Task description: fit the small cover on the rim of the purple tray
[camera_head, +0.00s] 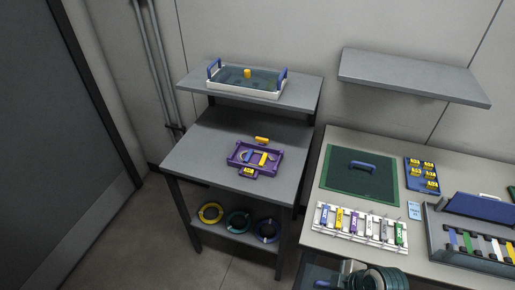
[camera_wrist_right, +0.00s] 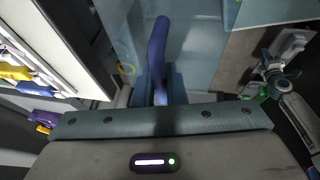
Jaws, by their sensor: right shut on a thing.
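The purple tray (camera_head: 239,163) sits on the grey table at the left in the head view, with yellow and blue pieces in it. My right gripper (camera_head: 340,280) is at the bottom edge of the head view, right of and nearer than the tray. It is shut on the blue handle (camera_wrist_right: 158,60) of a see-through cover (camera_wrist_right: 195,45), seen in the right wrist view. Part of this cover (camera_head: 318,265) shows at the bottom of the head view. It is well apart from the tray. The fingertips are mostly hidden. My left gripper is not in view.
A larger dark green see-through panel (camera_head: 340,185) with a blue handle lies on the right table. A white rack of coloured pieces (camera_head: 345,240) stands before it. A yellow piece (camera_head: 262,140) lies behind the tray. A white bin (camera_head: 245,88) stands on the shelf above.

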